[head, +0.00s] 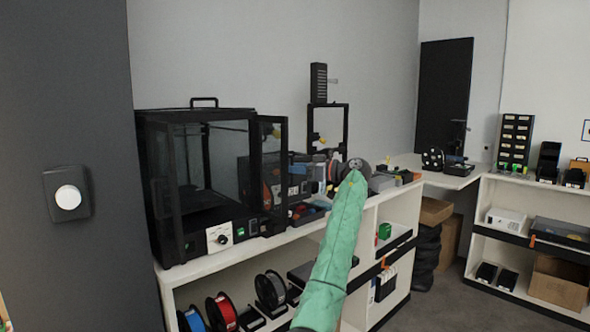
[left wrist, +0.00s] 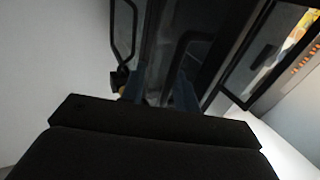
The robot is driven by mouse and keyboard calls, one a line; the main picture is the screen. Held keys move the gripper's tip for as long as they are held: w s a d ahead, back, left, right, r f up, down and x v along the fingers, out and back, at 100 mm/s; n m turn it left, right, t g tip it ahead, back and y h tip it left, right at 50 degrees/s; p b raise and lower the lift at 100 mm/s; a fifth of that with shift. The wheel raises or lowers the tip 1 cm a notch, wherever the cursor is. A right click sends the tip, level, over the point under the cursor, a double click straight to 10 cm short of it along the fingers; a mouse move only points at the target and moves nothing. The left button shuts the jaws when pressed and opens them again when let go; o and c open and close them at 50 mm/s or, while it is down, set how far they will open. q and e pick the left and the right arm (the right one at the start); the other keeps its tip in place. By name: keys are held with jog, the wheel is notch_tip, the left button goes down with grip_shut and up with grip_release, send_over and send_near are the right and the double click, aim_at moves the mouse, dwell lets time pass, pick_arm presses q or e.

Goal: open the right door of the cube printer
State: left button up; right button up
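The cube printer (head: 200,180) is a black box with clear panels on the shelf at the left in the head view. Its right door (head: 270,175), a dark-framed clear panel, stands swung out at the printer's right side. My left arm, in a green sleeve, reaches up from the bottom. My left gripper (head: 335,172) is small and dark, right of the door and apparently apart from it. In the left wrist view its two bluish fingers (left wrist: 158,88) stand apart, with dark framed panels beyond them. Whether they touch anything is unclear. My right gripper is not in view.
The white shelf unit (head: 375,225) holds filament spools (head: 222,310) below. Tools and small boxes crowd its top right of the printer, around a tall black frame (head: 328,125). A dark grey panel (head: 75,130) fills the left edge. Floor shows at the right.

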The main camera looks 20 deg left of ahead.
pick_arm(q)
jog(key=d, duration=0.7)
jog(key=shift+w+d+b, duration=0.3)
jog(key=shift+w+b, duration=0.1)
jog(key=shift+b, duration=0.05)
